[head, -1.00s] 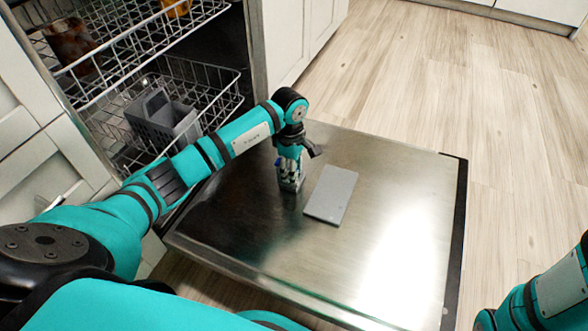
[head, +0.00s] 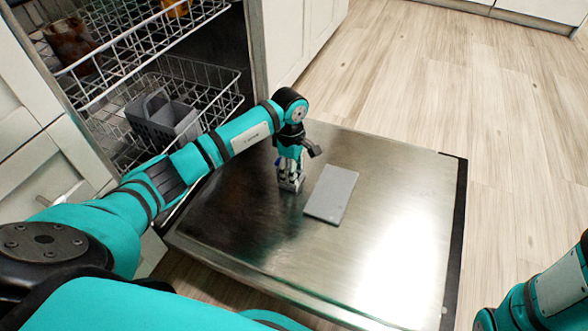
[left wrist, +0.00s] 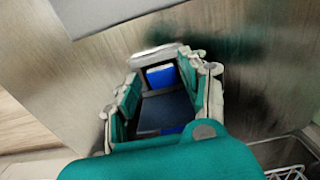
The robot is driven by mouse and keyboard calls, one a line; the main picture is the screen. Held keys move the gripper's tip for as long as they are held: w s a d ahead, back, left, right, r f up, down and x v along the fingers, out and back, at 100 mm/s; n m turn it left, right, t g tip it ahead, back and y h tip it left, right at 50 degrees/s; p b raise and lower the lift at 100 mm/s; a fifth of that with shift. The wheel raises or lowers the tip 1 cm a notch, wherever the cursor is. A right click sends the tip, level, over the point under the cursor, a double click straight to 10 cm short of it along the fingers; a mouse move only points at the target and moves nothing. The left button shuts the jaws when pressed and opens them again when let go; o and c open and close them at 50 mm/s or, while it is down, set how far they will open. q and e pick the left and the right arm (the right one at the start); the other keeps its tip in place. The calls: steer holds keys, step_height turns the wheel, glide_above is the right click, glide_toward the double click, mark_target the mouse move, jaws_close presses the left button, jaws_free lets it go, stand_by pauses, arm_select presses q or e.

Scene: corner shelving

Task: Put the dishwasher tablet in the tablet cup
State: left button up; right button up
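My left gripper (head: 291,184) points down at the inner face of the open dishwasher door, left of a flat grey plate (head: 331,195). In the left wrist view the gripper's fingers (left wrist: 160,92) stand apart, around a dark recess that looks like the tablet cup (left wrist: 160,108). A small blue and white block, seemingly the dishwasher tablet (left wrist: 160,76), shows between the fingers at the recess's far end, apart from the finger pads. Another blue patch shows nearer the wrist; I cannot tell what it is. My right gripper is out of view.
The open dishwasher door (head: 400,220) lies flat, its right part bare. Behind it are the lower rack (head: 215,88) with a grey cutlery basket (head: 162,120), and the upper rack (head: 130,40) with a brown item. Wooden floor is free to the right.

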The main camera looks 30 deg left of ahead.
arm_select(q)
steer(key=shift+o, duration=1.1)
step_height(320, 180, up, 12)
steer(key=shift+a, duration=0.3)
